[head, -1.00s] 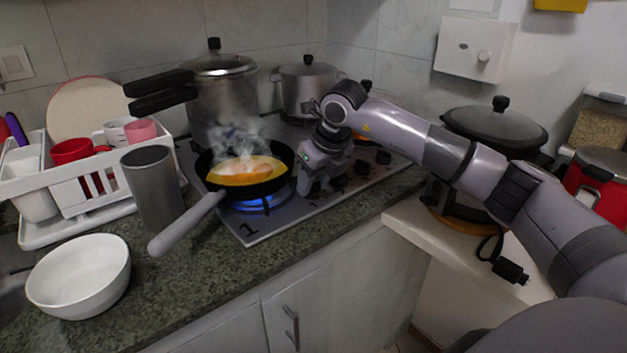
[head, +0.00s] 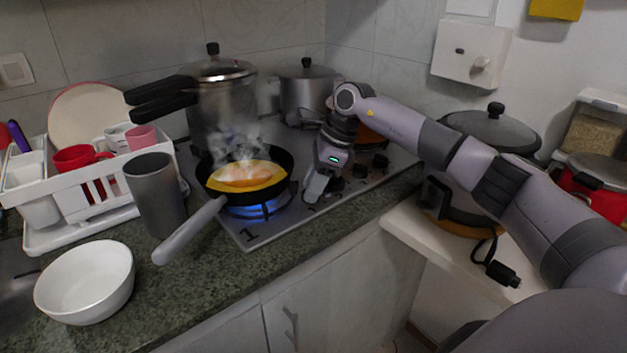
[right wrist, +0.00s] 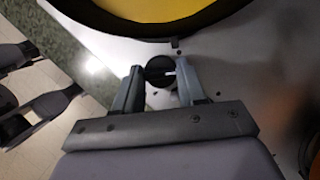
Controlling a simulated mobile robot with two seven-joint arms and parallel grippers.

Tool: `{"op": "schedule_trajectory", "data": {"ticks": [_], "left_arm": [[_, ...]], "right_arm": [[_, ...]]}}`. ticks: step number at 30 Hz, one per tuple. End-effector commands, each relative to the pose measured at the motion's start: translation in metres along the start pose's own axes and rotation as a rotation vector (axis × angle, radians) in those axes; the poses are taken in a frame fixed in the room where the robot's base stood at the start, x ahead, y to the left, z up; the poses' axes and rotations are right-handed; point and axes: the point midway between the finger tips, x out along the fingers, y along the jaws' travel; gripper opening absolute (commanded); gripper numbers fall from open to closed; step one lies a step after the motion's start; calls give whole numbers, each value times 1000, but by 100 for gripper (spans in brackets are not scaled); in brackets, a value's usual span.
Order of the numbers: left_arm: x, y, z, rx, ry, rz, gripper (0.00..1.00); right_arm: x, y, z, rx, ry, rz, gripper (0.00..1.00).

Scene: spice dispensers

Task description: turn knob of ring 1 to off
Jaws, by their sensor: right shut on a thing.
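The stove (head: 275,228) has a "1" printed at its front left corner, by the ring under the frying pan (head: 213,183). A blue flame (head: 252,211) burns under the pan, which holds steaming food. My right gripper (head: 311,199) points down at the stove's front part, right of the pan. In the right wrist view a round black knob (right wrist: 160,71) with a pale mark sits between the fingers of my right gripper (right wrist: 160,84), which is shut on it. In the head view the gripper hides this knob. My left gripper is out of view.
A pressure cooker (head: 222,105) and a grey pot (head: 304,93) stand at the back. More knobs (head: 380,161) lie right of my gripper. The pan's handle (head: 190,229) juts over the counter, near a grey cup (head: 156,195) and a white bowl (head: 85,283).

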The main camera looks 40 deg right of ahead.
Motion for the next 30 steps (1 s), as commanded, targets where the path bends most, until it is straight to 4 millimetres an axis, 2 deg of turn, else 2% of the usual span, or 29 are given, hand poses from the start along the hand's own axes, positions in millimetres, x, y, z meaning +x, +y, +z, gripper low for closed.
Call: {"op": "schedule_trajectory", "data": {"ticks": [12, 29, 30], "left_arm": [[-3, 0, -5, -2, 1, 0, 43], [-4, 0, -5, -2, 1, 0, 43], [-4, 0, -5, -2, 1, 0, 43]], "right_arm": [[-2, -2, 2, -189, -3, 74, 10], [-1, -2, 2, -220, -2, 85, 10], [-1, -2, 2, -220, -2, 85, 44]]}}
